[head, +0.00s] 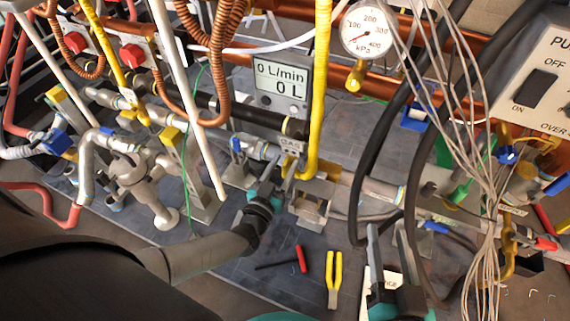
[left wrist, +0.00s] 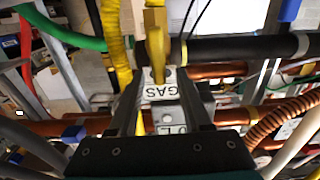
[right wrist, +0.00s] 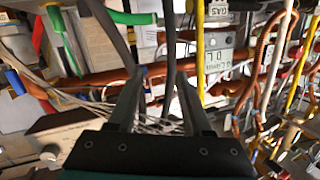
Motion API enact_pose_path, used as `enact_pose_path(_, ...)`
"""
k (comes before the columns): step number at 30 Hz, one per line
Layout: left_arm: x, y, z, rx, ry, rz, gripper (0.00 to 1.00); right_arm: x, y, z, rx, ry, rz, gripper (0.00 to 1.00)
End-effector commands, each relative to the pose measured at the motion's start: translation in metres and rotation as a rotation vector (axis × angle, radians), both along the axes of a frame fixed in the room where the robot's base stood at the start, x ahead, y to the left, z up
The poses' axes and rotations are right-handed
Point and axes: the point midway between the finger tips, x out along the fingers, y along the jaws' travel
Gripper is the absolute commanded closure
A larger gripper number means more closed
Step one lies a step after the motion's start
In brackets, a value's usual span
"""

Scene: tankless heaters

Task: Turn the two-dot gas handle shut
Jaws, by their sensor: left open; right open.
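A GAS label (head: 292,146) sits on a bracket below the yellow gas hose (head: 318,100) in the head view. In the left wrist view the GAS label (left wrist: 160,88) lies just behind a yellow gas handle (left wrist: 156,48), which points down toward my gripper. I cannot make out any dots on it. My left gripper (head: 282,168) is open in front of this bracket. Its fingers (left wrist: 160,95) stand on either side of the handle's lower end, and I cannot tell if they touch it. My right gripper (head: 388,232) is open and empty, low in front of the pipes.
Black hoses (head: 368,150) and a bundle of thin wires (head: 480,215) hang around my right gripper. A flow meter (head: 279,83) and a pressure gauge (head: 368,30) are above. Yellow-handled pliers (head: 334,270) lie on the dark surface below. Pipes crowd the left.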

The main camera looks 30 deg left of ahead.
Motion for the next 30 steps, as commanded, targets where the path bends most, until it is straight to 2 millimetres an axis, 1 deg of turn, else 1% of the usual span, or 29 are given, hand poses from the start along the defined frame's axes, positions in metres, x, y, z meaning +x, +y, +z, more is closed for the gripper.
enact_pose_path(6,0.0088,0.0004,-0.0006,0.001,0.001,-0.001,0.51,-0.004,0.0027,0.004,0.037,-0.053,-0.003,0.5)
enact_pose_path(17,0.0104,0.0007,-0.0001,0.001,0.001,-0.001,0.51,-0.0047,0.003,0.006,0.045,-0.066,-0.005,0.5)
enact_pose_path(20,0.0103,0.0007,0.0,0.001,0.001,-0.001,0.61,-0.0046,0.003,0.0058,0.044,-0.065,-0.005,0.5)
enact_pose_path(30,0.0101,0.0007,-0.0002,0.001,0.001,-0.001,1.0,-0.0046,0.0029,0.0055,0.044,-0.064,-0.005,0.5)
